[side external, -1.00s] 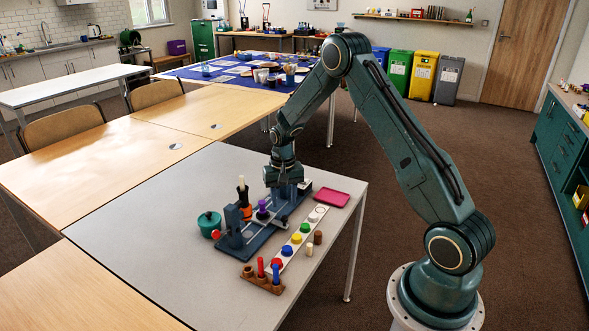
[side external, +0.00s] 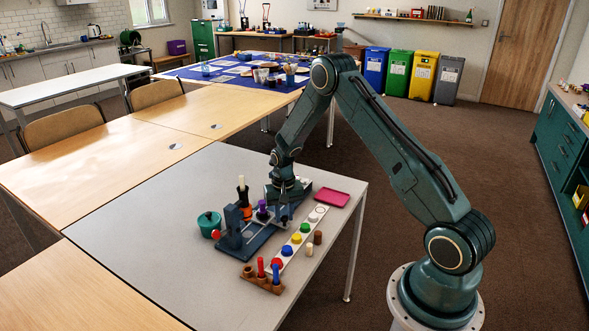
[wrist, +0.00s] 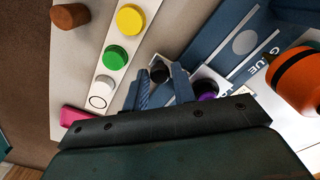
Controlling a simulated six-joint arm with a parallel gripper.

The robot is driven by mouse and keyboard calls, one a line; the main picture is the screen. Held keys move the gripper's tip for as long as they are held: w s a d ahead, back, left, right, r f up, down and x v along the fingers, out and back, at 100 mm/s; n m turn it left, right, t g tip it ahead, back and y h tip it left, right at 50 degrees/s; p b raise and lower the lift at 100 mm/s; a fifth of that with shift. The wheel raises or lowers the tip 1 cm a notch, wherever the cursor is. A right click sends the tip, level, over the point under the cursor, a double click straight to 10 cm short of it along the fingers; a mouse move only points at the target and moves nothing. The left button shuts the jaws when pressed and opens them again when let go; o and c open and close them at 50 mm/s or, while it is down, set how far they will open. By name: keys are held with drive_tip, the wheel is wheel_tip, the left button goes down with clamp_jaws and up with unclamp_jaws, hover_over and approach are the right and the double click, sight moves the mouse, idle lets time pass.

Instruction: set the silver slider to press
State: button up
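The dark blue fixture (side external: 258,242) lies on the grey table, with an upright block at its near left end. My gripper (side external: 284,208) is low over the fixture's far right part, fingers pointing down. In the wrist view, its two blue-grey fingers (wrist: 161,86) are apart, with a black round knob (wrist: 158,71) between or just beyond the tips; contact cannot be told. A purple knob (side external: 262,206) stands beside them on the fixture and shows in the wrist view (wrist: 207,89). Pale plates lie around the knobs. The silver slider itself cannot be clearly made out; my gripper hides part of that area.
An orange-and-black bottle (side external: 244,198) stands close behind the fixture, near a teal pot (side external: 209,224). A white strip with coloured discs (side external: 296,238) runs along the right, beside a pink tray (side external: 333,198). A wooden peg rack (side external: 262,282) stands in front. The table's left is clear.

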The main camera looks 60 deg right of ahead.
clamp_jaws()
drive_tip(key=d, duration=0.9)
drive_tip(key=shift+o, duration=2.2)
unclamp_jaws()
drive_tip(key=shift+d, duration=0.1)
drive_tip(key=shift+r, duration=0.15)
wheel_tip(320, 180, up, 14)
drive_tip(key=shift+f, duration=0.25)
